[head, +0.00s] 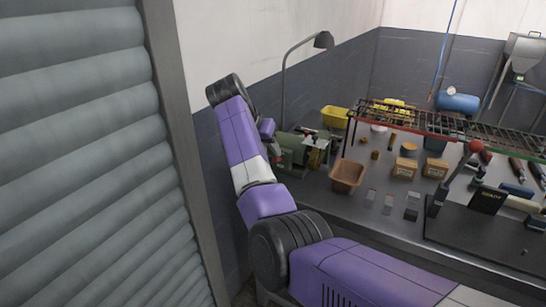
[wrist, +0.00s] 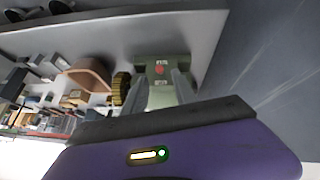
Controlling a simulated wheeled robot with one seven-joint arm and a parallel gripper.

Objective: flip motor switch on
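A green machine (wrist: 165,93) stands on the workbench, seen in the wrist view. On its face are a red round button (wrist: 160,69) and a small white label (wrist: 161,61), likely the motor switch; whether it is on or off I cannot tell. Contact cannot be made out. In the head view the green machine (head: 290,150) is partly hidden by my arm, and the switch cannot be seen there.
A brown bin (head: 348,176) stands right of the machine; it also shows in the wrist view (wrist: 90,73). A lamp (head: 323,40) rises behind the machine. A wire rack (head: 430,123) spans the bench above boxes and tools. A roller shutter (head: 75,150) is at left.

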